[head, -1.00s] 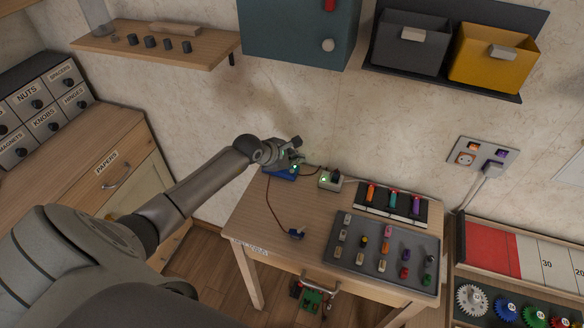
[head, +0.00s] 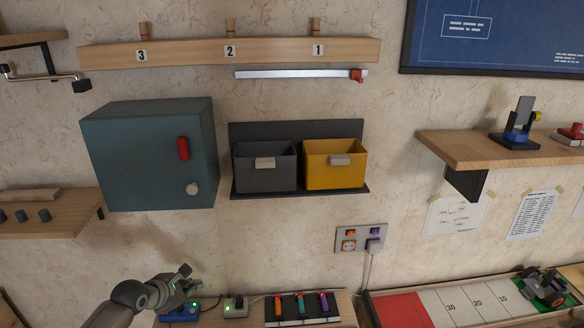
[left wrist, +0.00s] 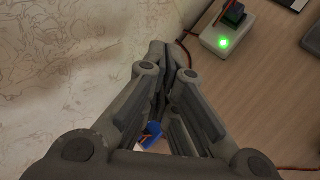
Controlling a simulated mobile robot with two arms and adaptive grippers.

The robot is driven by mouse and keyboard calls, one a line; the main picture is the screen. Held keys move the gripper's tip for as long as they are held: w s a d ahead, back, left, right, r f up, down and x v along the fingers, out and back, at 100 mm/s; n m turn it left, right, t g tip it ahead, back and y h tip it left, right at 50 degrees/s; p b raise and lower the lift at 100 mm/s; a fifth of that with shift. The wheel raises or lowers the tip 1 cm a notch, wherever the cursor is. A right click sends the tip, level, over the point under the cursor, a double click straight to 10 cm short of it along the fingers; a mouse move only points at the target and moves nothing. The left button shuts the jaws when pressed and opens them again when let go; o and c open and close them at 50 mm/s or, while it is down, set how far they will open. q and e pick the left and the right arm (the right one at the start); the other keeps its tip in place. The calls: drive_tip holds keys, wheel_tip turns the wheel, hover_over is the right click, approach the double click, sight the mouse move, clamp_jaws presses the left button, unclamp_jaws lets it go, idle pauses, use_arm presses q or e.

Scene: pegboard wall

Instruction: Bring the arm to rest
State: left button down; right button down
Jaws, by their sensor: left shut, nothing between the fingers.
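My left gripper (head: 188,278) is at the bottom left of the head view, above the back of the wooden table. In the left wrist view its fingers (left wrist: 166,60) are together, with nothing between the tips. A blue device (head: 180,314) with a green light lies just below the gripper in the head view. A small blue part (left wrist: 152,134) shows behind the finger links in the wrist view. A pale box with a green light (head: 235,307) stands to the right of the gripper; it also shows in the wrist view (left wrist: 228,42). My right gripper is not in view.
A teal cabinet (head: 140,150) with a red handle hangs above my left arm. A grey bin (head: 265,172) and a yellow bin (head: 335,172) hang beside it. A wall socket (head: 349,246) with a plug is further right. A rack with coloured pieces (head: 302,308) stands on the table.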

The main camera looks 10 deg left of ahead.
use_arm(q)
drive_tip(key=s+d+r+n+t+h, duration=0.2)
drive_tip(key=d+r+n+t+h, duration=0.4)
drive_tip(key=d+r+n, duration=0.6)
wheel_tip(320, 180, up, 4)
drive_tip(key=s+n+t+y, duration=0.2)
drive_tip(key=n+t+y, duration=0.3)
drive_tip(key=n, duration=0.1)
drive_tip(key=s+a+f+n+g+y, duration=0.4)
drive_tip(key=s+n, duration=0.2)
drive_tip(key=n, duration=0.4)
drive_tip(key=s+a+f+n+g+y, duration=0.3)
drive_tip(key=s+f+n+y, duration=0.15)
drive_tip(key=n, duration=0.55)
drive_tip(key=s+d+f+n+g+h, duration=0.3)
drive_tip(key=s+d+f+n+g, duration=0.15)
drive_tip(key=s, duration=0.55)
drive_tip(key=s+d+f+n+g+h, duration=0.3)
drive_tip(key=s+d+f+g, duration=0.25)
drive_tip(key=s, duration=0.45)
wheel_tip(320, 180, down, 29)
drive_tip(key=s+g+b, duration=0.1)
drive_tip(key=s+b, duration=0.1)
drive_tip(key=s+a+f+g+b, duration=0.1)
drive_tip(key=s+a+f, duration=0.1)
drive_tip(key=s+f, duration=1.4)
drive_tip(key=shift+a+m+b, duration=0.35)
drive_tip(key=shift+m, duration=0.1)
